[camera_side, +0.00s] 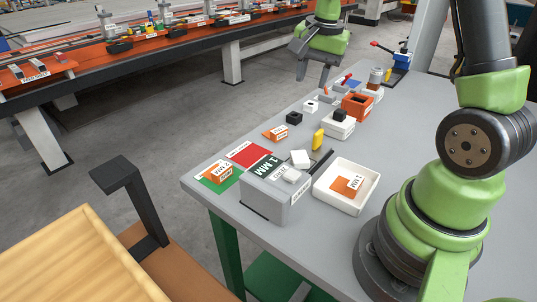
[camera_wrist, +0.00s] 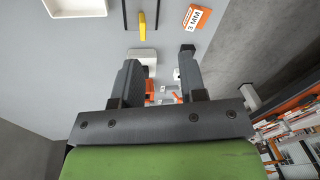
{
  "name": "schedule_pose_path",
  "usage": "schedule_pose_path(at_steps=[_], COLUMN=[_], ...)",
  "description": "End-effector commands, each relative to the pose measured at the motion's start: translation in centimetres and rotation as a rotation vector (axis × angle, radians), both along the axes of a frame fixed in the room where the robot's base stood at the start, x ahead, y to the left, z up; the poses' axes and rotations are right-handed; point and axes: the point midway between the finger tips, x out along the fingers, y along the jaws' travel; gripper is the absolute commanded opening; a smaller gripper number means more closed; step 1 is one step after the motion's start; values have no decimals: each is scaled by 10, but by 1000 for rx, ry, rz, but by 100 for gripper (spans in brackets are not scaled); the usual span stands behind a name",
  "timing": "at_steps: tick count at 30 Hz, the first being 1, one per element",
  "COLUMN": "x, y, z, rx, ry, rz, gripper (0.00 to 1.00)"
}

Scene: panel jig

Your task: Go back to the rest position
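My gripper (camera_side: 314,76) hangs in the air at the top of the side view, beyond the far edge of the grey table. Its two dark fingers are apart with nothing held. In the wrist view my gripper (camera_wrist: 160,66) also shows spread fingers, with small orange and white parts seen far below in the gap. The green arm joins it from above; part of the arm is out of the frame.
The grey table holds a white tray (camera_side: 321,188) with an orange block, a grey 1 MM box (camera_side: 262,200), a yellow part (camera_side: 318,139) and an orange box (camera_side: 357,106). A wooden panel (camera_side: 75,262) is at lower left.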

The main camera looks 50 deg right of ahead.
Motion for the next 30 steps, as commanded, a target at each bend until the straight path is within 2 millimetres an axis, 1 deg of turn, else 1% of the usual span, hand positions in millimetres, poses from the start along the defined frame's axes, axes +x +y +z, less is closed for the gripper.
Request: schedule_pose_path(at_steps=[1,3,6,8,10,12,15,18,21,25,30], x=[-5,-15,-34,-48,-66,-85,-110,-130,-142,-149,-149], y=[18,41,72,89,108,124,142,154,160,163,163], z=[20,42,68,80,92,99,104,105,104,103,103], rx=[-16,-33,-58,-73,-90,-108,-130,-148,-160,-167,-167], ry=[-43,-93,-167,-211,-265,-319,-389,-445,-481,-501,-501], rz=[71,168,307,392,488,583,703,795,856,888,888], gripper=[38,38,38,38,38,38,38,38,38,38,38])
